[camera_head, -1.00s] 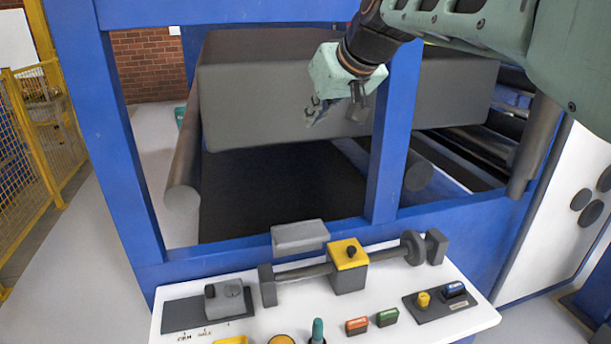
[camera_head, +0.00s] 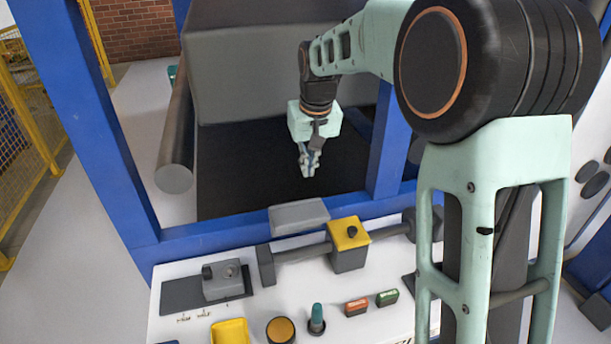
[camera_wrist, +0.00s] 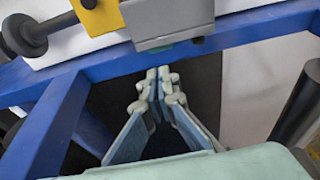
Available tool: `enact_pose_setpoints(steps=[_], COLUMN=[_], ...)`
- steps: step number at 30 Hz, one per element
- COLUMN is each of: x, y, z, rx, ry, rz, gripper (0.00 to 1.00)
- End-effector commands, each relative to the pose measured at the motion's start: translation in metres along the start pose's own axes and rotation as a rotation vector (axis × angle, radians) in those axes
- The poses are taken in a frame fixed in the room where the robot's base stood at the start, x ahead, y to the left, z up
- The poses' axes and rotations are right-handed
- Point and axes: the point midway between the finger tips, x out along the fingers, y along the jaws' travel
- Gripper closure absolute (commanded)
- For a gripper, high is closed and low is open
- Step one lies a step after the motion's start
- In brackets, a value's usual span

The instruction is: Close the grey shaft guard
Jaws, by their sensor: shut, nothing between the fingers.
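The grey shaft guard (camera_head: 299,215) is a flat box-like cover at the back edge of the white console, left of a yellow-topped grey block (camera_head: 348,240). It stands raised behind the grey shaft (camera_head: 300,253), which is uncovered in front of it. In the wrist view the guard (camera_wrist: 168,22) is at the top, above the fingertips. My gripper (camera_head: 309,172) points down over the dark area behind the blue beam, beyond the guard and apart from it. Its fingers are shut and empty, and they also show in the wrist view (camera_wrist: 158,76).
A blue frame beam (camera_head: 230,232) runs between my gripper and the console (camera_head: 190,325). A blue post (camera_head: 388,150) stands right of my gripper. Buttons line the console front.

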Motion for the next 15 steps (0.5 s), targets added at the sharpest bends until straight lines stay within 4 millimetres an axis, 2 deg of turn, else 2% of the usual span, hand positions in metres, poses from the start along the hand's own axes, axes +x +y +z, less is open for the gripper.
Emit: enact_pose_setpoints(steps=[5, 15], x=[0.02, 0.08], y=[0.0, 0.0], z=[0.002, 0.002], rx=[0.001, -0.001], ry=[-0.008, -0.006], rz=[-0.001, 0.0], gripper=[1.0, 1.0])
